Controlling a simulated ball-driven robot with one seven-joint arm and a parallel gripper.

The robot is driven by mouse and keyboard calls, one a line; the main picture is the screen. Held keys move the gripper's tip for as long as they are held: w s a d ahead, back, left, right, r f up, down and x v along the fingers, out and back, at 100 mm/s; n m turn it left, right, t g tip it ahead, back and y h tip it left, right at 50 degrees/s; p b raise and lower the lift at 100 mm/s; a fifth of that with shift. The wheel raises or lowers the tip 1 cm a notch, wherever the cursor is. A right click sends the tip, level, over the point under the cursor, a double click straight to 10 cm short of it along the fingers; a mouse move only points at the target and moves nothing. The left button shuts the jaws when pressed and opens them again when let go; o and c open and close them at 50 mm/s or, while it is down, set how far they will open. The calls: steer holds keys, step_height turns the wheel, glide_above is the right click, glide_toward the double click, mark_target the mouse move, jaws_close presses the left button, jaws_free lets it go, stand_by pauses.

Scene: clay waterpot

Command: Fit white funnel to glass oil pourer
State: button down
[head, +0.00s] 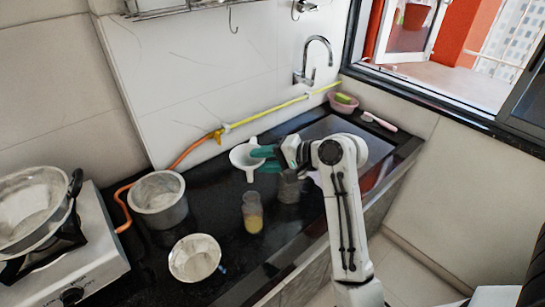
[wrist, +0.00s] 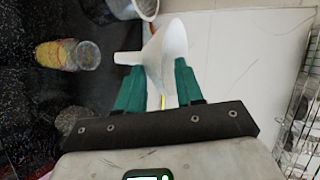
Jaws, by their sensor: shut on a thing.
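The white funnel (head: 243,157) is held above the black counter, with its spout pointing down in the head view. My gripper (head: 262,158) is shut on it, the green fingers on its right side. In the wrist view the funnel (wrist: 172,42) sits between the two fingertips (wrist: 156,80). The glass oil pourer (head: 252,213), clear with yellow contents low in it, stands upright on the counter, below the funnel in the head view and apart from it. In the wrist view the pourer (wrist: 68,55) is left of my fingers. The pourer's mouth is hard to make out.
A dark grey jar (head: 289,187) stands close right of the pourer, under my wrist. A metal pot (head: 158,201) and a metal bowl (head: 195,258) stand to the left. The sink (head: 318,131) and tap (head: 318,58) are behind. A stove (head: 75,262) is at far left.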

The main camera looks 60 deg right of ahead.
steer(key=shift+d+f+b, duration=0.1)
steer(key=shift+f+b, duration=0.35)
steer(key=shift+f, duration=0.1)
step_height(320, 180, down, 11)
steer(key=b, duration=0.7)
steer(key=shift+a+r, duration=0.15)
steer(key=shift+a, duration=0.05)
steer(key=shift+f+p, duration=0.25)
steer(key=shift+p, duration=0.2)
stand_by(1.8)
steer(key=c, duration=0.7)
jaws_free()
steer(key=shift+o, duration=0.2)
steer(key=shift+s, duration=0.1)
